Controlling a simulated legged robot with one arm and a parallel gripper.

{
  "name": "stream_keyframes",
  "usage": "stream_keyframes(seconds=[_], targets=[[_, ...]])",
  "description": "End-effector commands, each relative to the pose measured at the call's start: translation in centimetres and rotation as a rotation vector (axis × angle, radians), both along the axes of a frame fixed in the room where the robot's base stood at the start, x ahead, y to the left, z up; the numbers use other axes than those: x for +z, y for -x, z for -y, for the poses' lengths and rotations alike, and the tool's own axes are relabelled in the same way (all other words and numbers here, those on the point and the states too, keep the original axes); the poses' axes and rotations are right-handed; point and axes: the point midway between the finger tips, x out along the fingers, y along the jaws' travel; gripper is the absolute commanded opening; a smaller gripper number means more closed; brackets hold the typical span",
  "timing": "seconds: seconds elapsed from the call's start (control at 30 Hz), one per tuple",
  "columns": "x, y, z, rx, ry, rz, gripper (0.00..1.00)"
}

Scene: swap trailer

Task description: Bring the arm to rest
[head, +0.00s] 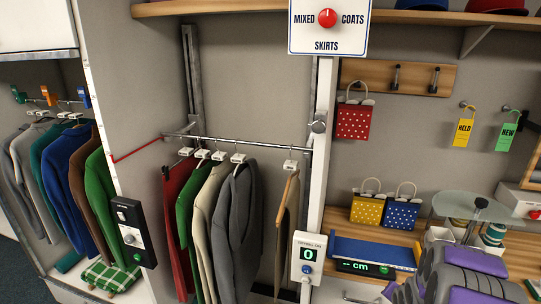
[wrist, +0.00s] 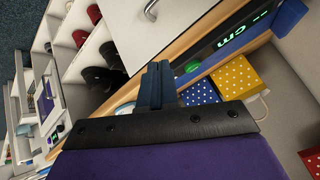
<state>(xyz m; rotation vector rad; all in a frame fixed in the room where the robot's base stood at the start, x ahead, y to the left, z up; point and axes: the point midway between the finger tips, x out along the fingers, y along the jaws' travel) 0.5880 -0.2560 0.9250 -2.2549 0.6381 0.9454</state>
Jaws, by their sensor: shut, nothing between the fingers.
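My gripper (wrist: 157,84) shows in the wrist view as two dark blue-grey fingers close together, with nothing between them. Behind them are my black wrist edge and purple cover. In the head view my grey and purple arm is at the lower right, folded low in front of the wooden counter (head: 515,262). I cannot make out the fingertips there. In the wrist view the fingers are in front of the counter's edge, near a white panel with a metal handle (wrist: 150,10). I cannot tell how far apart they are.
A blue measuring unit (head: 375,250) with a green "cm" display, a yellow dotted bag (head: 367,210) and a blue dotted bag (head: 401,214) stand on the counter near my arm. A round glass top (head: 470,206) is behind it. Coats hang from a rail (head: 255,144) at left.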

Motion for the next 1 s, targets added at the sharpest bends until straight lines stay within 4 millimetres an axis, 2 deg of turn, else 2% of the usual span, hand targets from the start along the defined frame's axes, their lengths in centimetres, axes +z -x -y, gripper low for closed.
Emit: stream_keyframes(seconds=[0.03, 0.27, 0.47, 0.67, 1.0], targets=[[1.6, 0.5, -1.0, 0.022, 0.018, -0.032, 0.00], [7.0, 4.7, -5.5, 0.117, 0.078, -0.205, 0.00], [11.1, 9.8, -9.8, 0.212, 0.105, -0.351, 0.00], [14.9, 15.8, -14.1, 0.324, 0.114, -0.485, 0.00], [19.6, 28.5, -21.1, 0.558, 0.086, -0.706, 0.00]])
